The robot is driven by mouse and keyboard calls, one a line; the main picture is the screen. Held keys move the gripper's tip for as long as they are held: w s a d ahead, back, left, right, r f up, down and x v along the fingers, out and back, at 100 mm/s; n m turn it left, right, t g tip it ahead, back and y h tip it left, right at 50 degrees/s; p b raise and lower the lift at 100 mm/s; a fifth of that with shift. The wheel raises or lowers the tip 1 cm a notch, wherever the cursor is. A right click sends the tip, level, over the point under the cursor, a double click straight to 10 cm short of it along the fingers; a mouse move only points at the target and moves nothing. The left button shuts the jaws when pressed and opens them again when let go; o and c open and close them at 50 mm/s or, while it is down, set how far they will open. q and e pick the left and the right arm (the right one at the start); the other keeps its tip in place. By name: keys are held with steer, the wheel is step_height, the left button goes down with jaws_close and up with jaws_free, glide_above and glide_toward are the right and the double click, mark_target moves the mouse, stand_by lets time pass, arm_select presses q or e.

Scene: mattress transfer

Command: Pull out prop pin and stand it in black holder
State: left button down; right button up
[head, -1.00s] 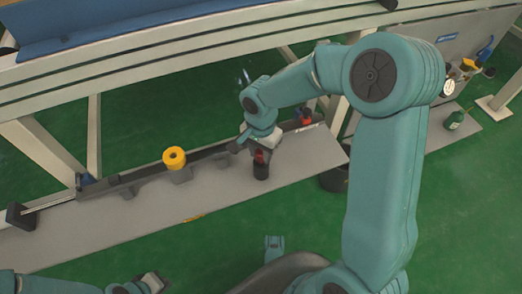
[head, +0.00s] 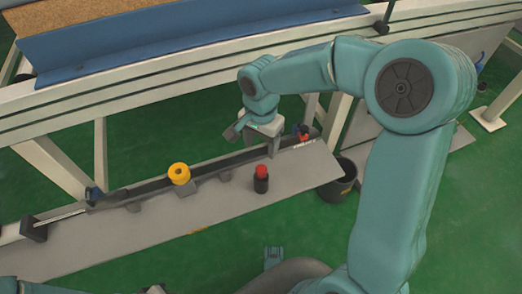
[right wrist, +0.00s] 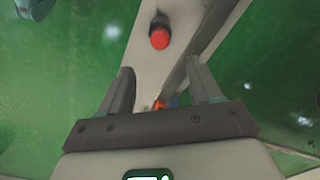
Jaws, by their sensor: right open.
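The prop pin shows as a red knob (head: 262,169) standing upright in the black holder (head: 261,185) on the grey shelf. In the right wrist view the red knob (right wrist: 159,39) is beyond the fingertips, with the dark holder (right wrist: 159,19) behind it. My right gripper (head: 254,139) is open and empty, above and behind the pin, apart from it. Both its fingers show spread in the right wrist view (right wrist: 160,72). Only a small bit of my left gripper (head: 155,289) shows at the bottom edge; its jaws cannot be made out.
A yellow ring-shaped part (head: 180,173) sits on the dark rail left of the holder. Another red part (head: 303,134) is at the rail's right end. A white frame with a blue panel (head: 190,40) runs behind.

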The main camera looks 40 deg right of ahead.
step_height(320, 180, up, 4)
steer(key=shift+r+p, duration=0.15)
steer(key=shift+p, duration=0.4)
steer(key=s+a+f+n+g+y, duration=0.1)
steer(key=s+a+f+n, duration=0.1)
steer(key=s+a+f, duration=0.55)
steer(key=s+a+f+n+g+y, duration=0.1)
steer(key=s+a+f+n+y, duration=0.3)
steer(key=f, duration=0.6)
steer(key=s+a+f+n+g+h, duration=0.1)
steer(key=s+a+f, duration=0.2)
steer(key=s+f, duration=0.5)
steer(key=w+f+n+t, duration=0.2)
steer(key=w+n+t, duration=0.2)
steer(key=w, duration=0.2)
step_height(320, 180, up, 30)
steer(key=s+p, duration=0.1)
steer(key=p, duration=2.9)
steer(key=shift+g, duration=0.3)
steer(key=shift+s+d+r, duration=0.1)
